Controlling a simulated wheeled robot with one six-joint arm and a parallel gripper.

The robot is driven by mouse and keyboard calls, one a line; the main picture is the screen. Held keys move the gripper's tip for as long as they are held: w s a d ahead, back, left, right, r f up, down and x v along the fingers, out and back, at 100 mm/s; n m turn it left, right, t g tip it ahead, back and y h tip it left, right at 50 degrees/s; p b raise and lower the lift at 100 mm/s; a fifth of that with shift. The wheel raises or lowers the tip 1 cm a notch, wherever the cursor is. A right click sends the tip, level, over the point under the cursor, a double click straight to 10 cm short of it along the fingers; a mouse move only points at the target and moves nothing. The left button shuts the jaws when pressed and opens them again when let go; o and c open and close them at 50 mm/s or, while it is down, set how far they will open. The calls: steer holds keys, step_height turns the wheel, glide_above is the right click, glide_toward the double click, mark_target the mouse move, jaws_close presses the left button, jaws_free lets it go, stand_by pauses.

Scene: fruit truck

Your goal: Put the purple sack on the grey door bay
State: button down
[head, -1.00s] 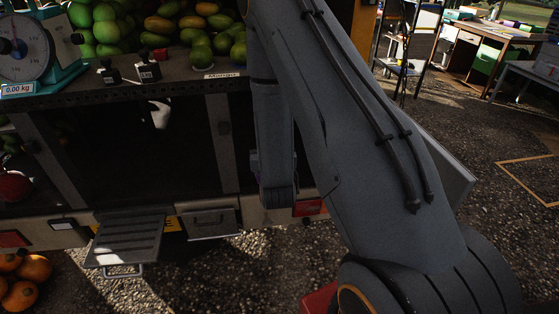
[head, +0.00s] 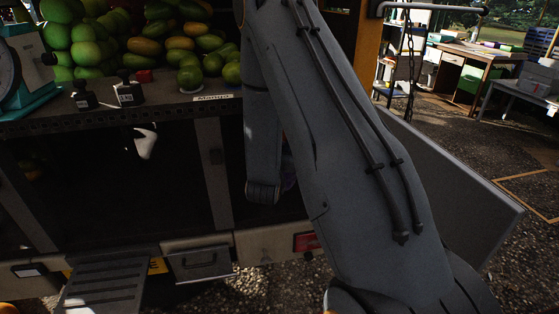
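My arm crosses the middle of the head view and bends down in front of the truck. My gripper is hidden behind or below the arm's far links, so its fingers do not show. A large grey panel (head: 462,192), like an open door, stands at the right behind my arm. I cannot tell whether it belongs to the grey door bay.
A grey step (head: 105,285) sticks out at lower left. A chain (head: 411,75) hangs at right. Open gravel lies beyond the grey panel.

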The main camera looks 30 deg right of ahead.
steer(key=shift+f, duration=2.65)
steer(key=shift+f, duration=0.15)
steer(key=c, duration=1.3)
jaws_free()
steer(key=shift+p, duration=0.3)
steer(key=b+v, duration=0.1)
steer(key=v, duration=1.1)
steer(key=shift+b, duration=0.4)
